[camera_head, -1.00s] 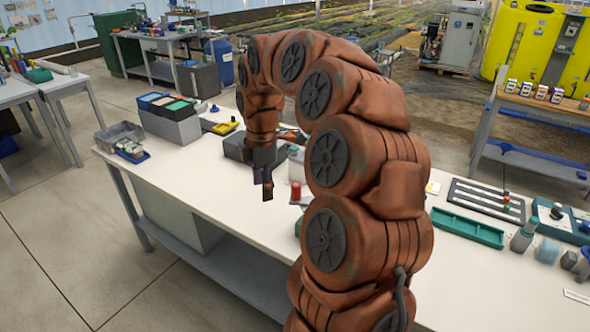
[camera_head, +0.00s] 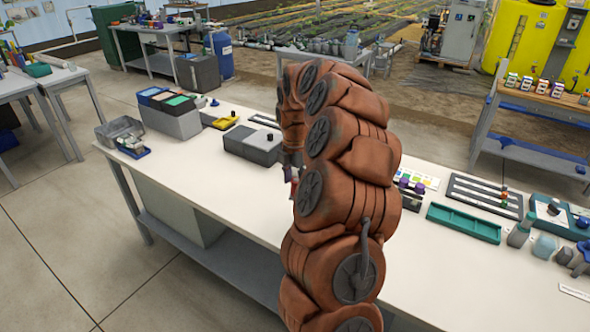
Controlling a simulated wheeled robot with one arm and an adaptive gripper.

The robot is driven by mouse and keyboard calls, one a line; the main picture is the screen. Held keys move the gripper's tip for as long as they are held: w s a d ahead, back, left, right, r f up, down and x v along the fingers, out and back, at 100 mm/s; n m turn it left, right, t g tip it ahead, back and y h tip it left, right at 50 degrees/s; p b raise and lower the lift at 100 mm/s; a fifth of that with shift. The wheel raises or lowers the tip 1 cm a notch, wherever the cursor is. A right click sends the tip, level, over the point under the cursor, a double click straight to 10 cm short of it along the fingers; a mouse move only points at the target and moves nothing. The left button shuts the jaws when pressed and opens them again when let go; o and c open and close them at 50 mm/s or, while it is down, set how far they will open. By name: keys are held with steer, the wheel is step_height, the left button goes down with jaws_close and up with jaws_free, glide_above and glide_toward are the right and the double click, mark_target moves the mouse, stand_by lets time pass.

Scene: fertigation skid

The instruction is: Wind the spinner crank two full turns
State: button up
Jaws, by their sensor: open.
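A grey box (camera_head: 252,146) with a small black knob on its top stands on the white workbench (camera_head: 215,170), left of my arm. I cannot tell for certain whether this is the spinner, and no crank handle shows clearly. My gripper (camera_head: 291,174) is mostly hidden behind my own brown arm. Only a small part of it shows at the arm's left edge, to the right of the grey box and apart from it in the picture. It is open. What lies directly behind the arm is hidden.
Grey bins (camera_head: 170,112), a clear tray (camera_head: 120,131) and a yellow tray (camera_head: 221,122) stand on the bench's left. A green tray (camera_head: 464,222), a slotted rack (camera_head: 486,196) and bottles (camera_head: 522,230) stand on the right. The front left of the bench is clear.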

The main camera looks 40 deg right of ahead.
steer(key=shift+f, duration=1.25)
jaws_close()
steer(key=c, duration=0.7)
jaws_free()
steer(key=shift+c, duration=1.1)
steer(key=shift+w+d+r+p, duration=0.1)
steer(key=shift+w+d+p, duration=0.3)
steer(key=shift+d, duration=0.2)
steer(key=shift+w+d+p, duration=0.25)
steer(key=shift+d+p, duration=0.1)
steer(key=shift+d, duration=0.2)
